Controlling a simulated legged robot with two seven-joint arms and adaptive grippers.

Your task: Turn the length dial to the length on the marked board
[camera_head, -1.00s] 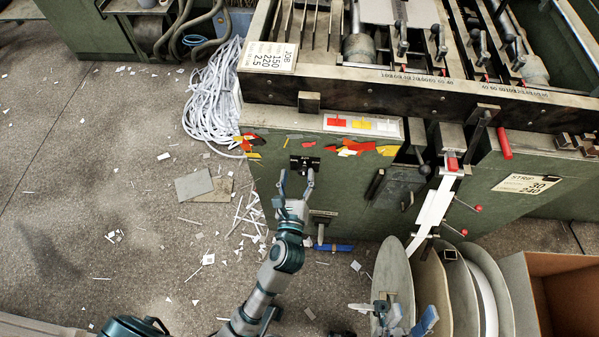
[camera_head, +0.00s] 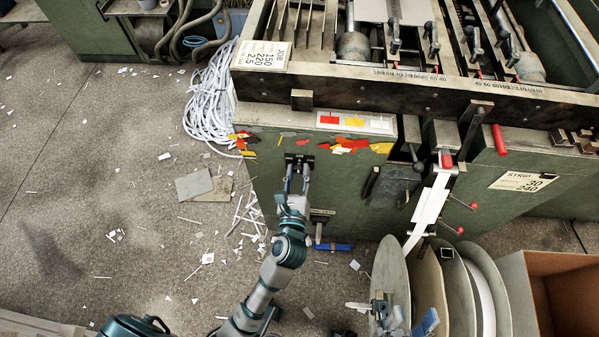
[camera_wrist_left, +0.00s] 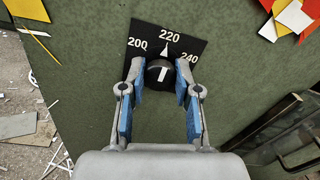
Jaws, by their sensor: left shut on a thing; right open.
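The length dial (camera_head: 299,159) is a black plate on the green machine front. The left wrist view shows its plate (camera_wrist_left: 146,35) marked 200, 220 and 240, with a white triangle under 220. The white line on its round knob (camera_wrist_left: 161,73) points up, roughly at that triangle. My left gripper (camera_head: 297,172) is shut on the knob, one finger on each side, as the left wrist view also shows (camera_wrist_left: 158,84). My right gripper (camera_head: 391,312) is open and empty at the lower edge, by the grey discs. A job card (camera_head: 261,56) reads 150, 220, 2.5.
A strip card (camera_head: 521,181) reads 30 and 240. A white strip (camera_head: 430,207) hangs from the machine to the right of the dial. Large discs (camera_head: 393,270) and an open brown box (camera_head: 565,290) stand at lower right. Scraps litter the floor at left.

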